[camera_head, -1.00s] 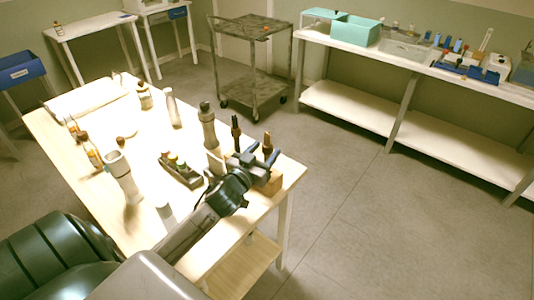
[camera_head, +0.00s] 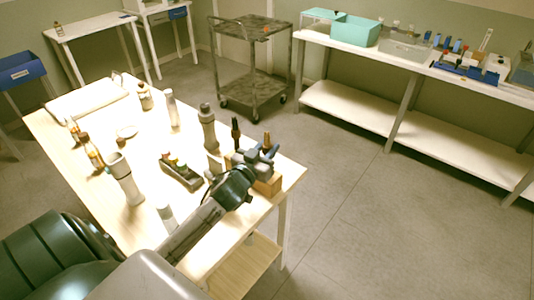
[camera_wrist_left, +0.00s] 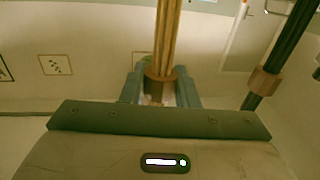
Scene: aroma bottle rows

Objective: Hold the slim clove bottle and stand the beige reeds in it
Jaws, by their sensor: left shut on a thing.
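My left gripper (camera_head: 262,154) is at the far right corner of the pale table, shut on the beige reeds (camera_head: 267,140), which stand upright. In the left wrist view the reeds (camera_wrist_left: 168,35) rise as a bundle from a brown collar between the two blue fingers (camera_wrist_left: 160,90). A slim pale bottle (camera_head: 171,108), a grey bottle (camera_head: 207,128) and a pale bottle with a wide grey top (camera_head: 126,180) stand on the table. I cannot tell which is the clove bottle; labels are too small to read. My right gripper is not in view.
A dark bundle (camera_head: 235,132) with a brown collar (camera_wrist_left: 263,81) stands beside my gripper. A wooden block (camera_head: 268,185) is under the gripper. A dark tray of small bottles (camera_head: 181,174) lies left of my arm. Amber bottles (camera_head: 95,155) stand at the table's left.

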